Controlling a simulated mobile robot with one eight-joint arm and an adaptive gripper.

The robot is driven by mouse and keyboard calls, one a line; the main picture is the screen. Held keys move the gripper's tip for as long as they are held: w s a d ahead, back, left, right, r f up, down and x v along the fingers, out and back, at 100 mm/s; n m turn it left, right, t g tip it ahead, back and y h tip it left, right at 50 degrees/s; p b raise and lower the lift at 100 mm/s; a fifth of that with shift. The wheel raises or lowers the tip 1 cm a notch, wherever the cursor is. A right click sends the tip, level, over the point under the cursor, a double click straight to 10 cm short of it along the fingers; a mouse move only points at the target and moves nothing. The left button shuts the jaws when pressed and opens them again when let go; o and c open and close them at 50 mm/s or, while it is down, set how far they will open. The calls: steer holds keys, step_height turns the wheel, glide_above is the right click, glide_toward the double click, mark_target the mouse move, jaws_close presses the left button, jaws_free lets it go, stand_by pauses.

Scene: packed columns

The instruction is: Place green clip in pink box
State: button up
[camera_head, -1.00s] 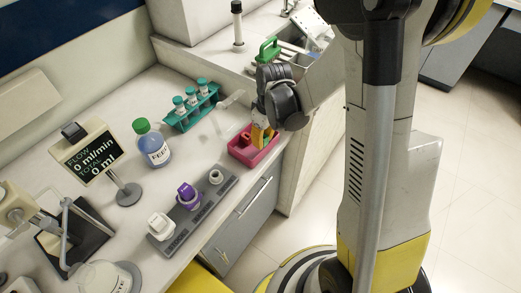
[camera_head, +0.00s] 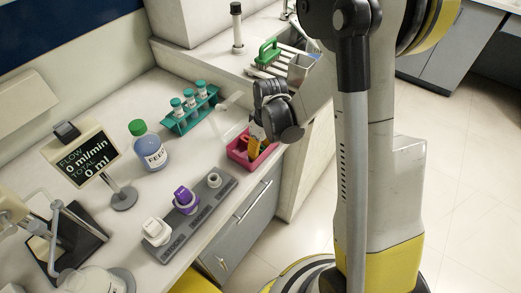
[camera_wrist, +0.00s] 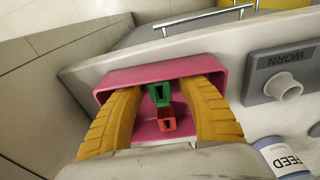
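The pink box (camera_head: 236,150) stands near the front edge of the bench; it fills the middle of the wrist view (camera_wrist: 150,76). The green clip (camera_wrist: 160,94) is inside the box's outline, next to a red clip (camera_wrist: 167,121). My gripper (camera_wrist: 162,100) is open, its two yellow fingers spread on either side of the clips with gaps between. In the head view my gripper (camera_head: 256,136) is over the box, with its fingertips at the box opening. The hand hides part of the box there, and I cannot make out the green clip.
A grey holder (camera_head: 196,228) with a purple-capped and a white item stands left of the box. A teal rack (camera_head: 205,108) of capped vials and a FEED bottle (camera_head: 149,150) stand behind. A green-handled object (camera_head: 268,52) is on the far counter.

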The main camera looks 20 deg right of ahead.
step_height(320, 180, up, 13)
steer(key=s+p, duration=0.1)
steer(key=p, duration=0.4)
steer(key=s+a+r+m+t, duration=0.1)
steer(key=s+r+m+t, duration=0.5)
steer(key=s+r, duration=0.8)
steer(key=shift+s+a+h, duration=0.2)
steer(key=shift+a+h, duration=0.05)
steer(key=shift+h, duration=0.15)
stand_by(0.5)
